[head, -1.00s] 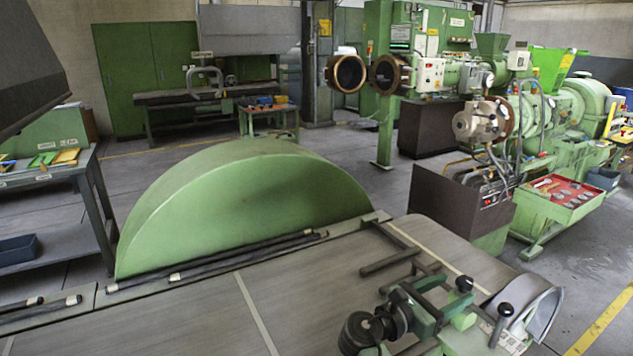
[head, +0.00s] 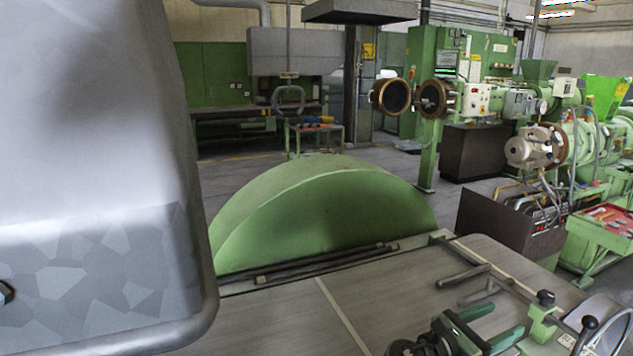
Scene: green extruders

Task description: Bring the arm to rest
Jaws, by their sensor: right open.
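I see no gripper fingers and no jaw of either arm in the head view. A large, smooth grey body (head: 95,150) with a rounded lower corner fills the left third of the picture, very close to me. I cannot tell whether it is part of my arm or of a machine. A small dark piece (head: 5,293) shows at the left edge, too little to identify.
A grey worktable (head: 290,315) with a green half-round guard (head: 330,210) fills the lower middle. A clamp with black knobs (head: 545,310) stands at the lower right. Green extruders (head: 580,150) and a dark box (head: 510,215) stand behind. Open floor lies beyond the guard.

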